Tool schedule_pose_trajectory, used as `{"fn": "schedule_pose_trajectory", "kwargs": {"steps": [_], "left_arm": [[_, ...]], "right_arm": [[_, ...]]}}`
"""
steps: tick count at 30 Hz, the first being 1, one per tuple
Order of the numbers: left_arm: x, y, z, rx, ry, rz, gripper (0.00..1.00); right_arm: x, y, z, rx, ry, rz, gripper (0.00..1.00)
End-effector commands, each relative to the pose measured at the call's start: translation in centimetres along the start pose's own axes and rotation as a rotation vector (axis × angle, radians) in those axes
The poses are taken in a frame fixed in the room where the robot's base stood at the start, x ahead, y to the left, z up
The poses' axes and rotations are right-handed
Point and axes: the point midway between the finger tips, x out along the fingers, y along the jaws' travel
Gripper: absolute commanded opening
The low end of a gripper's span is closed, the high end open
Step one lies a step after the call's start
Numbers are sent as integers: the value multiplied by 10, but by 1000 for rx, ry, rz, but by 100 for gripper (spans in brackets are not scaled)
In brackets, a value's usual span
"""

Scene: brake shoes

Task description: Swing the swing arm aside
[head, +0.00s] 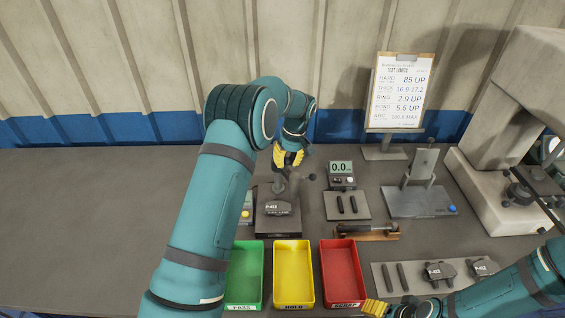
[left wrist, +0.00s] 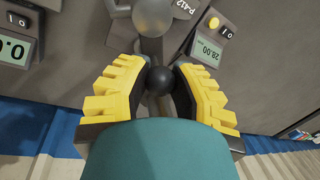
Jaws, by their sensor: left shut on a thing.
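The swing arm (head: 293,184) stands on the dark fixture at the middle of the bench, above a brake shoe (head: 277,208) marked P-412. In the left wrist view, my left gripper (left wrist: 160,85) has its yellow fingers on both sides of a black ball knob (left wrist: 160,78) of the swing arm, shut on it. A grey rounded part (left wrist: 152,16) lies just beyond. In the head view my left gripper (head: 289,158) is over the back of the fixture and my arm hides part of it. My right gripper (head: 374,307) is at the bottom edge; its opening is unclear.
Green (head: 244,274), yellow (head: 294,274) and red (head: 342,274) trays stand in front. A small display (head: 342,168) and a dark plate with two pins (head: 346,206) are to the right. A clipboard (head: 400,92) and large grey machine (head: 510,130) stand behind. The left bench is clear.

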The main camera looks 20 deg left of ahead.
Motion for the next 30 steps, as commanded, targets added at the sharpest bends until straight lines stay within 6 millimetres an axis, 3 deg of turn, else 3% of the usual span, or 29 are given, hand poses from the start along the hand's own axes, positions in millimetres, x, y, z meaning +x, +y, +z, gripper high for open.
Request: {"fn": "schedule_pose_trajectory", "kwargs": {"steps": [18, 30], "left_arm": [[-7, 28, -15, -569, -110, 2, 0], [-8, 37, -26, -835, -163, 3, 0]], "right_arm": [[-13, -4, -1, 0, -1, -2, 72], [-19, -6, -2, 0, 0, -4, 72]]}}
